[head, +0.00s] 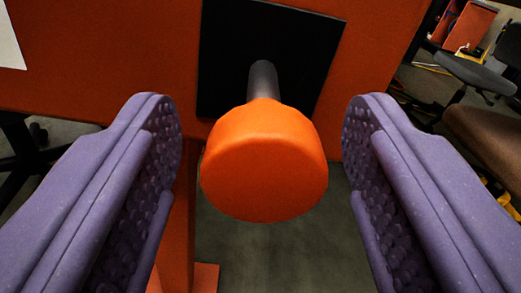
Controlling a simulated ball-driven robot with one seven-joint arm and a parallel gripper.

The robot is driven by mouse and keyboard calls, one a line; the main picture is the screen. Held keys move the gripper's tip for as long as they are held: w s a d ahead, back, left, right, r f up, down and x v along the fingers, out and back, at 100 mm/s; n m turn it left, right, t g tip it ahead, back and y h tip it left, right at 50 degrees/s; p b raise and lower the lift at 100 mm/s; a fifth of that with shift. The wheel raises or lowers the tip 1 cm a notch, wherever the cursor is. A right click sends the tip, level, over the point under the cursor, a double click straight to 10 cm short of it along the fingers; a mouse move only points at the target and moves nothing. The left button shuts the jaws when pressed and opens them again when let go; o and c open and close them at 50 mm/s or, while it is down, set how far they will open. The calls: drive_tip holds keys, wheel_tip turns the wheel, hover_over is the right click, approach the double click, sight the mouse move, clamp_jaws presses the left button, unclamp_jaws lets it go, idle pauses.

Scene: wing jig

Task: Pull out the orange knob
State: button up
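The orange knob (264,165) is a thick round cap near the middle of the head view. It sits on the end of a grey shaft (263,80) that comes out of a black square plate (225,55). The plate is on an orange panel (110,55). My gripper (263,140) is open, with one purple padded finger on each side of the knob. A clear gap shows between the knob and each finger. The far side of the knob and part of the shaft are hidden behind the knob's face.
An orange post (178,225) runs down below the panel at the left of the knob. Grey floor (265,250) shows beneath the knob. Chairs (475,75) and an orange-red box (466,25) stand in the right background. A white sheet (8,40) is at the upper left.

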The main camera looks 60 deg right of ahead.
drive_tip(key=p+v, duration=0.2)
drive_tip(key=v, duration=0.6)
drive_tip(key=shift+p, duration=0.35)
